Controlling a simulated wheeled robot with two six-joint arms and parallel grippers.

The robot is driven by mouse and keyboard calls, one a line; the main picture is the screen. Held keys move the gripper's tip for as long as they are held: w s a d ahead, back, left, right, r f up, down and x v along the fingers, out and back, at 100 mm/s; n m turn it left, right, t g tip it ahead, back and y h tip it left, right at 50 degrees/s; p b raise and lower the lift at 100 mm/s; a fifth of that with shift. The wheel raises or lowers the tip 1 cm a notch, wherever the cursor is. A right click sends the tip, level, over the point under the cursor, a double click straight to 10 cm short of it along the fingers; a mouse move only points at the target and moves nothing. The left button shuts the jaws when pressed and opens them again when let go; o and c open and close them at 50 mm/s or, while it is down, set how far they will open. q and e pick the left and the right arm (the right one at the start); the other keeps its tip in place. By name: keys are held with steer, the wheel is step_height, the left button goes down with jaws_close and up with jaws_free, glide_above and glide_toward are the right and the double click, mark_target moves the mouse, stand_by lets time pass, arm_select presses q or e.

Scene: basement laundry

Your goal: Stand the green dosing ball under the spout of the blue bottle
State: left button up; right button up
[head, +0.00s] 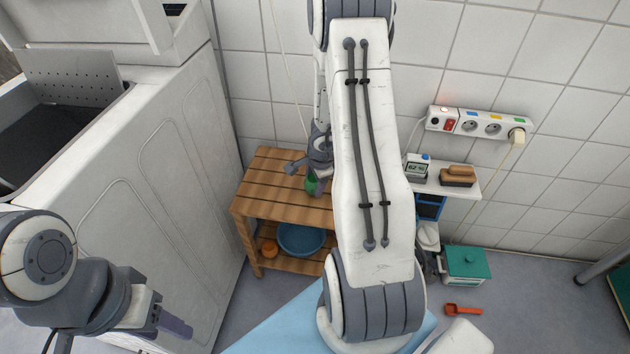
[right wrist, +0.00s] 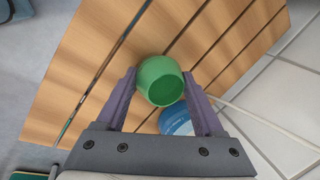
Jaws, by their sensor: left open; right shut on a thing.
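The green dosing ball (right wrist: 160,80) is between the fingertips of my right gripper (right wrist: 160,76), which is shut on it. Its round opening shows, facing the lower right of the right wrist view. In the head view the ball (head: 311,184) shows just below my right gripper (head: 317,177), over the slatted wooden table (head: 277,172). A blue round thing (right wrist: 176,121) shows partly behind the ball in the right wrist view. I cannot tell whether it is the blue bottle; no spout is visible. My left gripper (head: 172,322) is open and empty at the lower left, away from the table.
A blue basin (head: 301,240) and an orange ball (head: 269,249) are on the table's lower shelf. A white machine (head: 150,170) stands left of the table. A wall shelf with a brush (head: 458,176) is on the right. A green-lidded box (head: 466,263) and orange scoop (head: 463,309) are on the floor.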

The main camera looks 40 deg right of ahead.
steer(key=o, duration=1.3)
steer(key=shift+r+p, duration=0.3)
steer(key=shift+p, duration=0.15)
steer(key=p+v, duration=0.7)
steer(key=v, duration=0.4)
steer(key=shift+r+p, duration=0.35)
